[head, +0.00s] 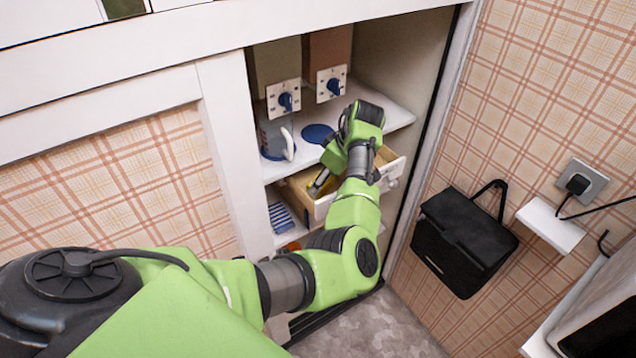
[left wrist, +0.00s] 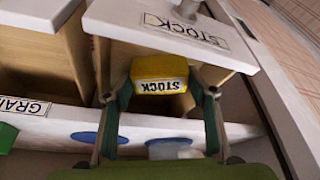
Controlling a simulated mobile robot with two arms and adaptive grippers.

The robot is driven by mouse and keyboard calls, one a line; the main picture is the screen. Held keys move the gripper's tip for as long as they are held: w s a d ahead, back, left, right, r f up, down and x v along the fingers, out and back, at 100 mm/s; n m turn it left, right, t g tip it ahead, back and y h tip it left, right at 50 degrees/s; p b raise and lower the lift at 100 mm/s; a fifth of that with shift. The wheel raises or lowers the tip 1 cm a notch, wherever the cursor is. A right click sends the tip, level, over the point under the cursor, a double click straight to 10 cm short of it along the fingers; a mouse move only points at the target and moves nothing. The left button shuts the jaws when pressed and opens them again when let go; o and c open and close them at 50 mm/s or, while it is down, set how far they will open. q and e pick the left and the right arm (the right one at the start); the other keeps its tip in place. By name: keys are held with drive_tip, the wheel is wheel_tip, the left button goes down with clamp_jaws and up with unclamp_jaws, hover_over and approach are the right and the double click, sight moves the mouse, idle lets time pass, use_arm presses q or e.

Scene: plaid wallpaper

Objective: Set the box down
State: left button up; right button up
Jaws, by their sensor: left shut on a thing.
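A small yellow box with a STOCK label (left wrist: 160,72) sits between the two fingers of my left gripper (left wrist: 158,93) in the left wrist view. The fingers are shut on its sides. In the head view my left gripper (head: 320,181) reaches down into an open wooden drawer (head: 318,208) in the cabinet, and only a little yellow shows there. The drawer's white front, labelled STOCK (left wrist: 150,28), shows in the wrist view. The box is at or inside the drawer opening; I cannot tell whether it touches the drawer floor. My right gripper is not in view.
Above the drawer, a white shelf (head: 392,108) holds a clear jug (head: 270,142) and a blue disc (head: 318,133) below dispensers with blue knobs (head: 285,100). A blue-striped item (head: 281,217) lies lower left.

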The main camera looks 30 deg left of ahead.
use_arm(q)
drive_tip(key=shift+s+d, duration=0.1)
drive_tip(key=shift+d+r, duration=0.1)
drive_tip(key=shift+d, duration=0.15)
drive_tip(key=o, duration=0.8)
drive_tip(key=shift+w+d+f, duration=0.2)
drive_tip(key=shift+d, duration=0.1)
drive_tip(key=shift+o, duration=0.2)
drive_tip(key=shift+a, duration=0.15)
drive_tip(key=shift+s+a, duration=0.1)
drive_tip(key=shift+r, duration=0.3)
drive_tip(key=shift+d+r, duration=0.3)
drive_tip(key=shift+r, duration=0.05)
drive_tip(key=b+v, duration=0.3)
drive_tip(key=v, duration=0.8)
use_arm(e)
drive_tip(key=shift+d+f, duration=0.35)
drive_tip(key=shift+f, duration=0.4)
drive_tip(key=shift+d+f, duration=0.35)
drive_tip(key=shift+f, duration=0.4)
